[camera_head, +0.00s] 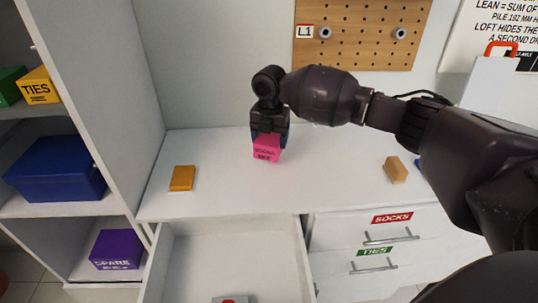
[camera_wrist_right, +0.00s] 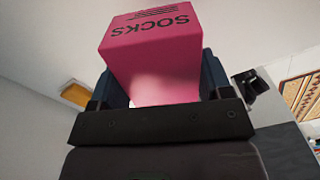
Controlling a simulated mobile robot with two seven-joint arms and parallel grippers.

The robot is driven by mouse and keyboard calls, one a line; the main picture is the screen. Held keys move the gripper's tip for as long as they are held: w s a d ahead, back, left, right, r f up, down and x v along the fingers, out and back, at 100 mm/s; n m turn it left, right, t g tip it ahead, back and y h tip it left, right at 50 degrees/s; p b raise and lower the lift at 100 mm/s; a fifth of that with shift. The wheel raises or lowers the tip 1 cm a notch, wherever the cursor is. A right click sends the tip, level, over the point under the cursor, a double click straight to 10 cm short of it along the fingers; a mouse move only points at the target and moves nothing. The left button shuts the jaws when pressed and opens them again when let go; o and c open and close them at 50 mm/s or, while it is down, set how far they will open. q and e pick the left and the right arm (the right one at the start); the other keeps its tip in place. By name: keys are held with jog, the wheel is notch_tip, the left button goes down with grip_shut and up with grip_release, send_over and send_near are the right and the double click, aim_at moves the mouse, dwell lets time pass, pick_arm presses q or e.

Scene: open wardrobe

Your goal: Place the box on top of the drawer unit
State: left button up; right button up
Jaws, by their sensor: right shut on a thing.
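A pink box (camera_head: 267,148) with black lettering that reads SOCKS is between the fingers of my right gripper (camera_head: 268,136). The gripper is shut on it and points down. The box is over the white top of the drawer unit (camera_head: 330,165), towards its back. I cannot tell whether its underside touches the top. In the right wrist view the pink box (camera_wrist_right: 155,55) sits squarely between both fingers, its SOCKS face showing. My left gripper is not in view.
An orange block (camera_head: 182,178) and a tan block (camera_head: 396,169) lie on the unit's top. A drawer (camera_head: 228,255) stands open below. Shelves at left hold a blue box (camera_head: 57,168), a purple box (camera_head: 117,250) and a yellow box (camera_head: 39,87). A pegboard (camera_head: 362,35) hangs behind.

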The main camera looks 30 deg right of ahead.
notch_tip(320, 180, down, 5)
jog(key=shift+f+b, duration=0.1)
jog(key=shift+b, duration=0.4)
jog(key=shift+f, duration=0.35)
jog(key=shift+r, duration=0.1)
jog(key=shift+f, duration=0.2)
jog(key=o, duration=0.8)
jog(key=shift+c, duration=0.2)
jog(key=shift+o, duration=1)
